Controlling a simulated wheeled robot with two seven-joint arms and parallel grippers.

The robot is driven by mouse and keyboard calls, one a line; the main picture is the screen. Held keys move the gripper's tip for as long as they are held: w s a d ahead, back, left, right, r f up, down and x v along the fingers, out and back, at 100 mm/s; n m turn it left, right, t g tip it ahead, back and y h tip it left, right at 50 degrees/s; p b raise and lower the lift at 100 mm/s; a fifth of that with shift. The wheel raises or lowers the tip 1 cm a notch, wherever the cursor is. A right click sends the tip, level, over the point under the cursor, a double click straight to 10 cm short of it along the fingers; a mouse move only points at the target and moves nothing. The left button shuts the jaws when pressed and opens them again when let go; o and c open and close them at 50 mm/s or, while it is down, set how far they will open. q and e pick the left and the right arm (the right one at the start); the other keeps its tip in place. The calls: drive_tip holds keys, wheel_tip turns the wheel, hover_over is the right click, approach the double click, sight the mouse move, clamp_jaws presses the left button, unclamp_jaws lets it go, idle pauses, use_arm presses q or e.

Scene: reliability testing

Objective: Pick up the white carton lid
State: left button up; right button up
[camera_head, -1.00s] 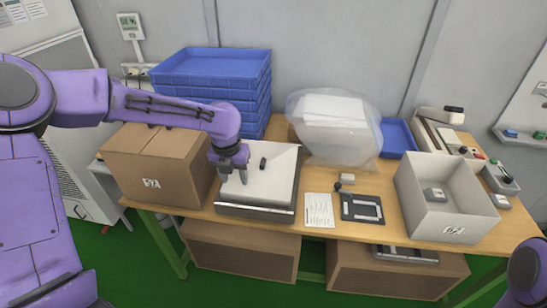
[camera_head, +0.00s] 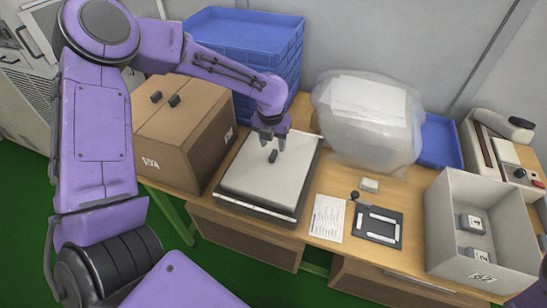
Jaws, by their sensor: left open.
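A flat white slab (camera_head: 256,186), the only lid-like white piece I see, lies on a dark grey base on the table. A small black piece (camera_head: 273,156) is on its top near the far edge. My left gripper (camera_head: 274,145) is open and points down over the far part of the slab, close to the black piece. Its fingers hold nothing visible; I cannot tell whether they touch the slab. An open white carton (camera_head: 446,232) at the right holds small grey devices (camera_head: 472,224). My right gripper is not in view.
A closed brown box (camera_head: 167,132) stands left of the slab, with stacked blue trays (camera_head: 246,42) behind. A plastic-wrapped white bundle (camera_head: 368,115) stands behind right. A paper sheet (camera_head: 327,218) and a dark frame (camera_head: 377,225) lie on the table (camera_head: 400,192) between slab and carton.

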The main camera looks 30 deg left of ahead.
sight(273, 154)
use_arm(q)
drive_tip(key=f, duration=0.2)
drive_tip(key=w+f+p, duration=0.1)
drive_tip(key=f, duration=0.3)
drive_tip(key=shift+w+a, duration=0.15)
drive_tip(key=shift+a, duration=0.1)
drive_tip(key=shift+f, duration=0.1)
drive_tip(key=shift+s, duration=0.35)
drive_tip(key=shift+c, duration=0.3)
drive_tip(key=shift+w, duration=0.1)
clamp_jaws()
drive_tip(key=shift+r, duration=0.25)
